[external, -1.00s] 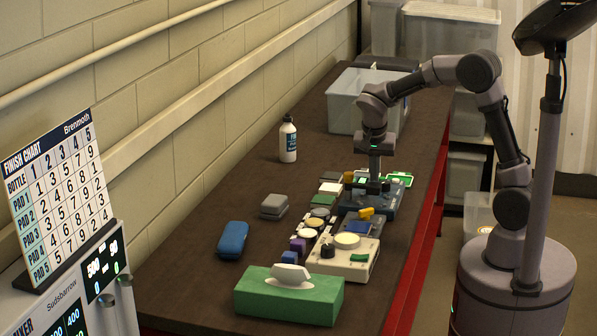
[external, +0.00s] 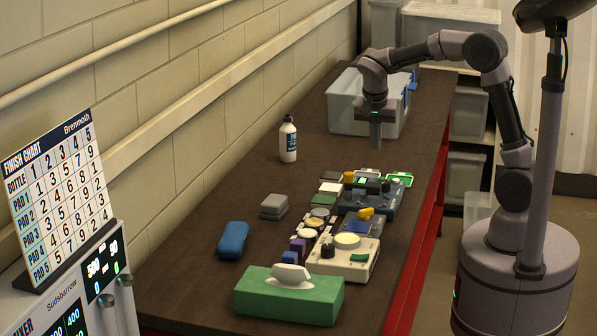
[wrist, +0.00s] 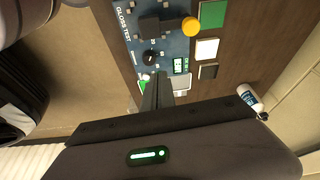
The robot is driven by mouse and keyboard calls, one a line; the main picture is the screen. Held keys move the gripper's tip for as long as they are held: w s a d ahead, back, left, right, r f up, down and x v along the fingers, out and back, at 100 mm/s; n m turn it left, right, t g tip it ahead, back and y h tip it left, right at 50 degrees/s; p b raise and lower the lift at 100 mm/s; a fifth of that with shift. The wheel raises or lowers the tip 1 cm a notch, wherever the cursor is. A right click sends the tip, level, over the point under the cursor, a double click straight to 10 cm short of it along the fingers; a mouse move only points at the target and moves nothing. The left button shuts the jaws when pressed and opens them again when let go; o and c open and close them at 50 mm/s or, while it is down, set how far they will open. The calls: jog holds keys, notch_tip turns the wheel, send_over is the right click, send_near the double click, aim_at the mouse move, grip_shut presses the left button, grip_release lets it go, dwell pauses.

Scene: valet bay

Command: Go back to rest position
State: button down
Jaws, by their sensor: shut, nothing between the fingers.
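My gripper (external: 375,143) hangs pointing down above the far half of the brown bench (external: 250,188), in front of a clear bin. It is shut and empty, with its fingers together. In the wrist view the closed fingers (wrist: 157,92) lie near the end of a blue device marked "GLOSS TEST" (wrist: 163,45), with a black knob and an orange knob. The same blue device (external: 388,208) stands on the bench below and nearer than my gripper in the external view. My gripper is apart from it.
A white bottle (external: 288,140) stands left of my gripper. A clear bin (external: 345,108) is behind it. Nearer are pads, a cream device (external: 345,262), a blue case (external: 232,240) and a green tissue box (external: 288,300).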

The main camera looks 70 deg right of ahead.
jog(key=s+a+r+n+t+y, duration=0.1)
jog(key=s+a+n+t+y, duration=0.1)
jog(key=s+a+n, duration=0.4)
jog(key=s+a+r+n+t+y, duration=0.1)
jog(key=s+a+n+t+y, duration=0.2)
jog(key=s+a, duration=0.9)
jog(key=a+n, duration=0.3)
jog(key=a, duration=0.3)
jog(key=shift+s+r+n+y, duration=0.3)
jog(key=shift+s+y, duration=0.05)
jog(key=shift+y, duration=0.05)
dwell(0.9)
